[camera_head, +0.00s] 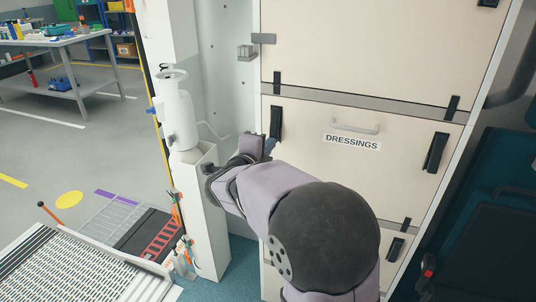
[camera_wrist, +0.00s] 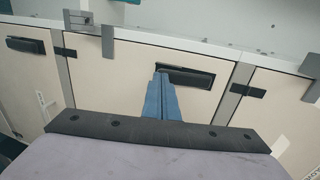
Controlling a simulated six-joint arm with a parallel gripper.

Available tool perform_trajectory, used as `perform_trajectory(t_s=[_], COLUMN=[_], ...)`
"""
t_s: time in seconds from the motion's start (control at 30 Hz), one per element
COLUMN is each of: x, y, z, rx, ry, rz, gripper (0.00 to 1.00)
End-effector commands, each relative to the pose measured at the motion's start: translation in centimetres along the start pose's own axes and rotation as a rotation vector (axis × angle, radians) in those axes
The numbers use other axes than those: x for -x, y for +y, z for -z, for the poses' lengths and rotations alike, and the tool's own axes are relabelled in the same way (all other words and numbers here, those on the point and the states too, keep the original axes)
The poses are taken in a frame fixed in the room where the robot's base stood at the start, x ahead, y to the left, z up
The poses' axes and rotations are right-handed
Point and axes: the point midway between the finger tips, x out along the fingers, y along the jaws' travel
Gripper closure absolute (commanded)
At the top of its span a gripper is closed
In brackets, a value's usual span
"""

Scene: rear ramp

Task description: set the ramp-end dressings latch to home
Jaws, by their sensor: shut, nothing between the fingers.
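The cream DRESSINGS panel (camera_head: 352,120) fills the middle of the head view, with its label below a pale bar handle (camera_head: 356,128). Its left-hand latch (camera_head: 276,122), on the side nearer the ramp, is a dark upright bar. It also shows in the wrist view as a dark bar in a dark surround (camera_wrist: 190,77), lying along the panel's edge. My gripper (camera_head: 270,146) is just below that latch's lower end in the head view. In the wrist view its blue fingers (camera_wrist: 161,76) are shut and empty, with tips by the latch's left end. I cannot tell whether they touch it.
A similar right-hand latch (camera_head: 436,152) sits on the same panel. Black straps (camera_head: 277,82) cross the grey divider above. A white post with a cylinder (camera_head: 180,118) stands close left of my arm. The ramp (camera_head: 75,265) lies at lower left.

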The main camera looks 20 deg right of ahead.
Motion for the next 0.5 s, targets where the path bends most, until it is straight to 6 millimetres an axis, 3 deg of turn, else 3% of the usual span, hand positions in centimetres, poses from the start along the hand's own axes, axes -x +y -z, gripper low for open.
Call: perform_trajectory(t_s=[0.03,0.23,0.5], x=[-0.23,-0.56,-0.42], y=[0.87,1.14,0.35], z=[-0.07,-0.10,-0.07], rx=[-0.001,-0.002,-0.001], ry=[-0.002,-0.002,-0.001], rz=[0.015,0.081,0.092], gripper=[1.00,1.00,1.00])
